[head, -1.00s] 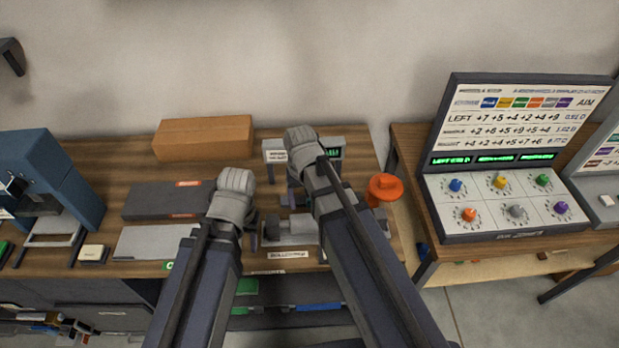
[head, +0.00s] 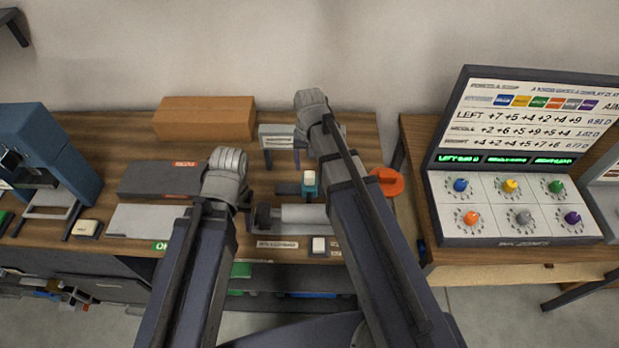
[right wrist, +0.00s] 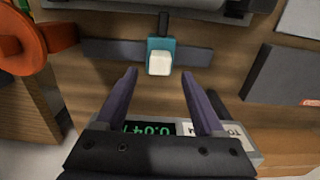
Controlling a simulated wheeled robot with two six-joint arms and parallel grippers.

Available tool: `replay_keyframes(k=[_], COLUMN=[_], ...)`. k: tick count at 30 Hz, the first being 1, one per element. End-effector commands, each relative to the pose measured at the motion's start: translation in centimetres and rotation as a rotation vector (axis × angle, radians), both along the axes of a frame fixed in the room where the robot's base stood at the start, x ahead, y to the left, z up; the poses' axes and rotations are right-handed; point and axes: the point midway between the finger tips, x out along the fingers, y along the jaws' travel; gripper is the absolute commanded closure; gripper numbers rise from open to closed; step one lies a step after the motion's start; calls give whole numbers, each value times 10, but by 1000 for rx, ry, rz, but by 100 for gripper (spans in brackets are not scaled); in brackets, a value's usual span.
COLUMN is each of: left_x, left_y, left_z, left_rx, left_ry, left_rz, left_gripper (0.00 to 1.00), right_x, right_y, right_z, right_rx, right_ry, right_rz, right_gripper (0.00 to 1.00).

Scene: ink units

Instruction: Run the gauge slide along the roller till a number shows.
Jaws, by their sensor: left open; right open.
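The gauge slide (head: 309,185), a teal block with a pale top, sits on a dark rail just behind the grey roller (head: 303,214). In the right wrist view the slide (right wrist: 160,57) is just beyond my open fingertips, roughly centred between them, with nothing held. The roller (right wrist: 150,6) is at that view's top edge. My right gripper (right wrist: 159,76) is over the bench; its arm hides part of the roller in the head view. A readout (right wrist: 150,129) shows green digits, partly covered by my gripper. My left gripper (head: 240,190) is left of the roller; its fingers are hardly visible.
An orange knob (head: 386,182) stands at the roller's right. A pale button (head: 318,246) is at the bench front. Dark and grey plates (head: 160,180) lie left, with a brown box (head: 204,118) behind. A knob console (head: 515,205) stands on the right table.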

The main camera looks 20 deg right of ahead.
Motion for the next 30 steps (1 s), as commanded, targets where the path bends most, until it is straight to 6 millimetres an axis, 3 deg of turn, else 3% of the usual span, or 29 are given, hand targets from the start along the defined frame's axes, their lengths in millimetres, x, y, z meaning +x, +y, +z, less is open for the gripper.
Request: replay_keyframes(k=[1,10,23,30], left_x=[0,0,0,0], left_y=[0,0,0,0], left_z=[-13,-50,-56,-56], left_rx=[0,0,0,0], left_ry=[0,0,0,0], left_rz=[0,1,1,1], left_gripper=[50,50,50,50], right_x=[0,0,0,0], right_y=[0,0,0,0], right_z=[-13,-50,-56,-56], right_rx=[0,0,0,0], right_ry=[0,0,0,0], right_rz=[0,0,1,1], right_gripper=[30,30,30,57])
